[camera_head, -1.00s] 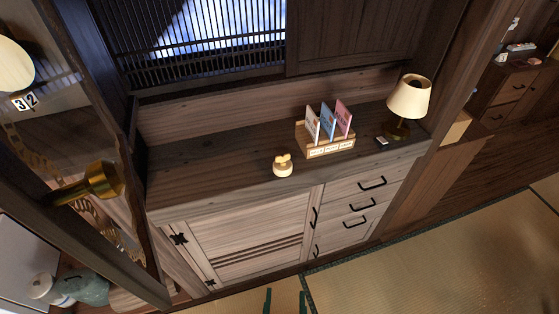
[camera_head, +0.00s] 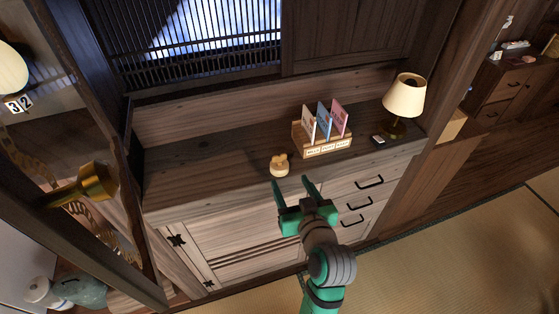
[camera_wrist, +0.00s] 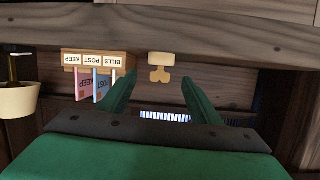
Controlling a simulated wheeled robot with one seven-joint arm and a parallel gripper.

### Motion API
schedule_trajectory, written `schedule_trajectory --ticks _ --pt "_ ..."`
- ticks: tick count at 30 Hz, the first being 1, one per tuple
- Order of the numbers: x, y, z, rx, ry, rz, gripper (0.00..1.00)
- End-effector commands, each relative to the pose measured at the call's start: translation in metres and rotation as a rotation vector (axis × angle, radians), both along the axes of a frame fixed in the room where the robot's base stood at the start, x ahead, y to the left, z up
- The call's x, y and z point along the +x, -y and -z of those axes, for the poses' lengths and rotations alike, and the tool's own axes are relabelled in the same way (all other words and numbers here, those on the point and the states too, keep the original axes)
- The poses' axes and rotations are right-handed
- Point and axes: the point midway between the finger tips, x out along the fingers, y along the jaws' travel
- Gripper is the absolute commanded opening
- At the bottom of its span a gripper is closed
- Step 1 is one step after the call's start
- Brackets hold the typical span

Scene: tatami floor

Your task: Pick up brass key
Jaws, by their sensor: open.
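I cannot make out a brass key in either view. A small pale wooden piece (camera_head: 279,168) with a rounded base and a lobed top stands near the front edge of the cabinet top. It also shows in the wrist view (camera_wrist: 159,68), ahead of the gap between my fingers. My gripper (camera_head: 292,182) is open and empty, in front of the cabinet's front edge and just below the wooden piece in the picture. In the wrist view its two green fingers (camera_wrist: 158,84) are spread apart with nothing between them.
A wooden letter sorter (camera_head: 327,148) with labelled slots and cards stands right of the wooden piece. A lamp (camera_head: 403,98) and a small dark item (camera_head: 378,140) are further right. The cabinet top's left part is clear. A brass knob (camera_head: 90,185) shows at left.

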Motion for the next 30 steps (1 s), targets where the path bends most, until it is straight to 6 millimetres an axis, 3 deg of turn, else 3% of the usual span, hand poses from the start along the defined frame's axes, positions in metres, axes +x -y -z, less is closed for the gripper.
schedule_trajectory --ticks 3,8,18,30 --pt "0.008 0.004 -0.022 -0.034 0.008 -0.038 0.58" --pt "0.012 0.005 -0.031 -0.057 0.005 -0.065 0.58" --pt "0.052 -0.009 -0.020 -0.061 0.003 -0.071 0.58" --pt "0.084 -0.023 -0.009 -0.060 0.003 -0.070 0.58"
